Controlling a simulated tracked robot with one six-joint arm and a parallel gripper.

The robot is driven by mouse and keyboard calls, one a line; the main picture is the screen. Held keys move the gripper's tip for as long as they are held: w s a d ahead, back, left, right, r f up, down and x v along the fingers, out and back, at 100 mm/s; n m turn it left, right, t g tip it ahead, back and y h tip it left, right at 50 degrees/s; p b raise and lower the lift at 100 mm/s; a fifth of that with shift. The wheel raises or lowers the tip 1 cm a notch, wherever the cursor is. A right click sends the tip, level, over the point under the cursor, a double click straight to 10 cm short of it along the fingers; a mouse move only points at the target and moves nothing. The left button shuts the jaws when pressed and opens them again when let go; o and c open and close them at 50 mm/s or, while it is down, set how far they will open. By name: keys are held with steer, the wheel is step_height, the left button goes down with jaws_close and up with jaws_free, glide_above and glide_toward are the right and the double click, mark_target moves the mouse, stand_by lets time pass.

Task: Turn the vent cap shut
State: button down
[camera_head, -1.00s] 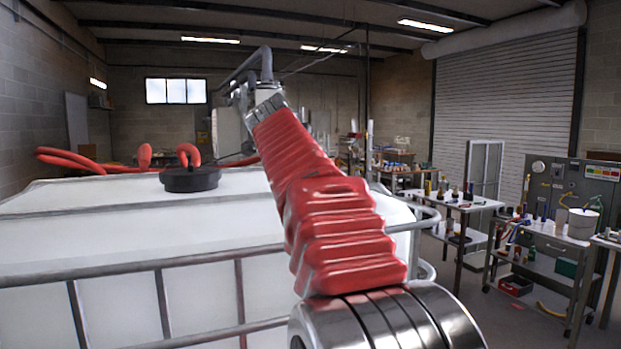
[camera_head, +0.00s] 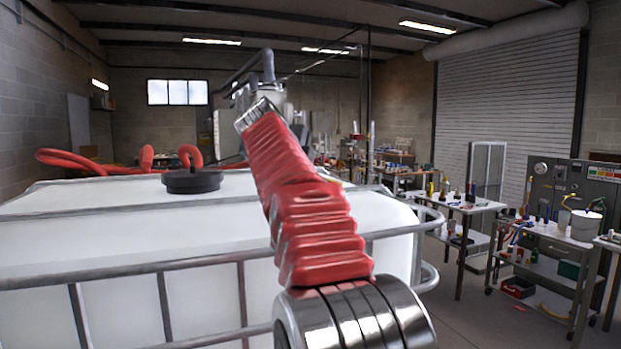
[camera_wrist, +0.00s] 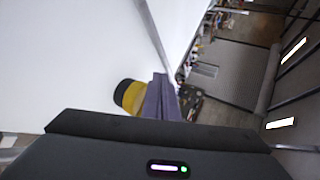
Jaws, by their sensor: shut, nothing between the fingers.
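A round black cap (camera_head: 192,182) sits on top of the white tank (camera_head: 120,232), left of my arm in the head view. A yellow and black rounded piece (camera_wrist: 130,95) shows in the wrist view, just left of my gripper's fingertips against the tank's white side. I cannot tell which of these is the vent cap, or whether the fingers touch the yellow piece. My gripper (camera_wrist: 162,90) is shut and empty, its dark grey-purple fingers together. In the head view, the gripper's fingers cannot be made out at the far end of my arm.
A metal rail (camera_head: 150,268) runs round the tank. Red hoses (camera_head: 75,161) lie behind the tank's top. Workbenches with tools (camera_head: 462,206) and a grey panel (camera_head: 567,190) stand at the right. Open floor (camera_head: 480,310) lies between the tank and benches.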

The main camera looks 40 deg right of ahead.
stand_by(0.4)
steer(key=shift+a, duration=0.55)
steer(key=a, duration=0.3)
steer(key=shift+w+a, duration=0.1)
steer(key=shift+w, duration=0.3)
steer(key=w+a+r, duration=0.1)
steer(key=a+r, duration=0.4)
steer(key=a, duration=0.3)
steer(key=shift+w, duration=0.2)
steer(key=shift+a, duration=0.1)
